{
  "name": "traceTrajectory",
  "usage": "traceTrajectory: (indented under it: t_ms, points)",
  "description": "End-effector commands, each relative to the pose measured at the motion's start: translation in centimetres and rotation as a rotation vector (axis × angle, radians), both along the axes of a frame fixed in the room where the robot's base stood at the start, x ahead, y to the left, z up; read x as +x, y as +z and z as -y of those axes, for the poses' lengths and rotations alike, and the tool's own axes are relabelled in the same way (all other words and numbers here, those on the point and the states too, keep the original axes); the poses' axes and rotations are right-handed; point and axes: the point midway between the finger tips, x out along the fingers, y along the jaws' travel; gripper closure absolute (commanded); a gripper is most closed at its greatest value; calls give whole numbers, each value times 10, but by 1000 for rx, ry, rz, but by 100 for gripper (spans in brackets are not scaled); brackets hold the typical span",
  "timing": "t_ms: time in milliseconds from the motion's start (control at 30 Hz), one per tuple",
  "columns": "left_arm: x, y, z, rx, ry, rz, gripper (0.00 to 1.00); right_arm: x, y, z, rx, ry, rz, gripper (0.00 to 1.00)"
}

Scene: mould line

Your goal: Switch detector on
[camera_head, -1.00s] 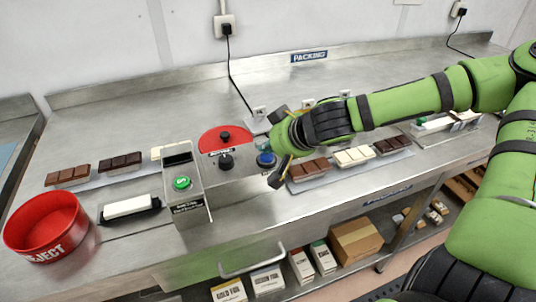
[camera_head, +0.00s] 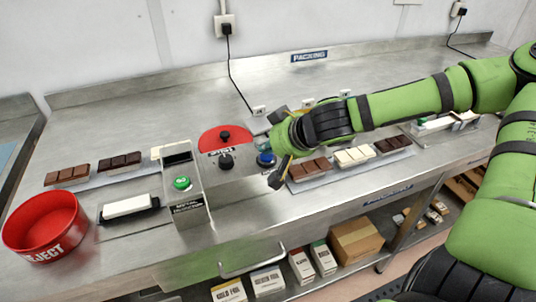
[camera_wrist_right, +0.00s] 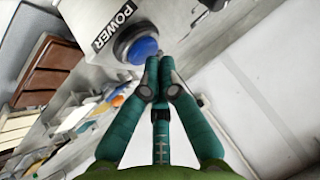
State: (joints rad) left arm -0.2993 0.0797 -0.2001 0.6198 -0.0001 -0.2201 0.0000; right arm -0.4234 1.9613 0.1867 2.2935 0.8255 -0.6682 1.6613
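The metal detector (camera_head: 188,205) is a steel box with a dark display on top and a round green button (camera_head: 182,183) on its front. A blue button (camera_head: 266,159) sits on the steel panel to its right. In the right wrist view the blue button (camera_wrist_right: 142,49) has a dark collar and stands beside a POWER label (camera_wrist_right: 115,26). My right gripper (camera_head: 266,146) is at the blue button, its teal fingers partly hidden by its own body. In the wrist view the right fingertips (camera_wrist_right: 159,64) are together and empty, close beside the button; contact cannot be told. My left gripper is out of view.
Chocolate bars (camera_head: 352,156) lie on a tray close to the right. A red reject bin (camera_head: 42,235) stands at the far left.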

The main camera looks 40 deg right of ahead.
Motion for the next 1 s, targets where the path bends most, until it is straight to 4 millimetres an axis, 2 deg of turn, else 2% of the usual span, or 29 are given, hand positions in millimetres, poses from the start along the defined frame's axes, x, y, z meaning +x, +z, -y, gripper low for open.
traceTrajectory:
  t_ms: [200,1000]
  points:
    - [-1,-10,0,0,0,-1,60,0,-8,0,1,0,0,100]
    - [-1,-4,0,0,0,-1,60,0,2,0,0,0,0,100]
